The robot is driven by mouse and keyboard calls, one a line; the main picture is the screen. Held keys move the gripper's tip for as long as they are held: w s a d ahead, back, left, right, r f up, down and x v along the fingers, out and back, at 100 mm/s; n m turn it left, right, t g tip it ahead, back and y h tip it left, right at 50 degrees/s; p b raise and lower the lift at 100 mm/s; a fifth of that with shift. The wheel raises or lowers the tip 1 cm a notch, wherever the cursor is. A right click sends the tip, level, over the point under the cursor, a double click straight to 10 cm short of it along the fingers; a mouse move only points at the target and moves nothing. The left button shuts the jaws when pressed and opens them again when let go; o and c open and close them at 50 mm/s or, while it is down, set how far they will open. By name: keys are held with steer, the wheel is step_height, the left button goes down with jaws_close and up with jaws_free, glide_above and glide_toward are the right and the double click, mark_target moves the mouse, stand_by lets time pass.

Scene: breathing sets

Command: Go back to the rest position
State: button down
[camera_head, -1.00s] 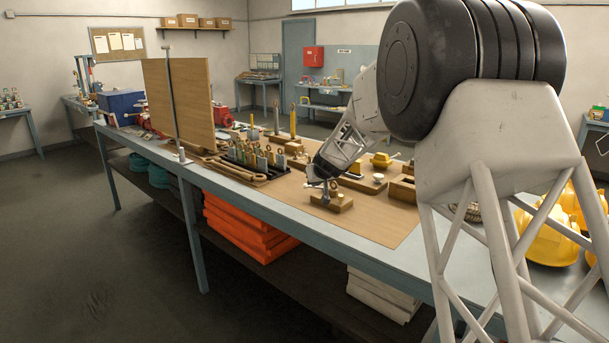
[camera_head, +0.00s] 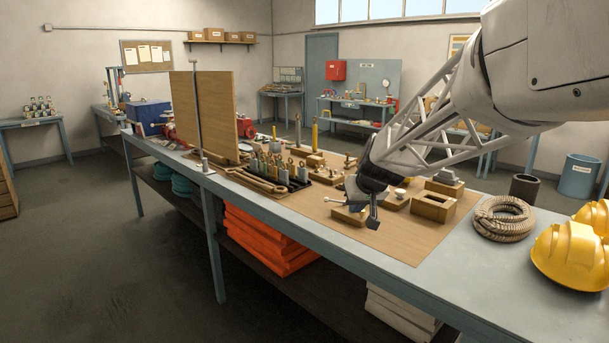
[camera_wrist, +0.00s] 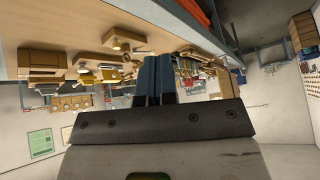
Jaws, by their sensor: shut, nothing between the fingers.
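My gripper (camera_head: 371,221) hangs over the front part of the wooden work mat (camera_head: 385,238) on the bench, near the front edge, and holds nothing. In the wrist view its two dark blue fingers (camera_wrist: 156,80) are together in the middle. A small wooden block (camera_head: 349,214) lies on the mat just left of and behind the gripper, partly hidden by it; I cannot tell from the head view how far apart they are. The wrist view looks upside down along the bench, with wooden blocks beyond the fingers.
A rack of upright tools (camera_head: 280,170) and a tall wooden panel (camera_head: 213,115) stand to the left. A hollow wooden block (camera_head: 433,207), a rope coil (camera_head: 504,219) and yellow helmets (camera_head: 573,255) are to the right. Open floor lies in front of the bench.

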steer(key=s+d+f+m+g+h, duration=0.1)
steer(key=s+d+f+g, duration=0.1)
steer(key=s, duration=1.8)
steer(key=s+d+f+m+g+h, duration=0.1)
steer(key=s+d+f, duration=0.2)
steer(key=s, duration=1.7)
steer(key=shift+s+d+m+g+h, duration=0.15)
steer(key=shift+s+m+g+h, duration=0.25)
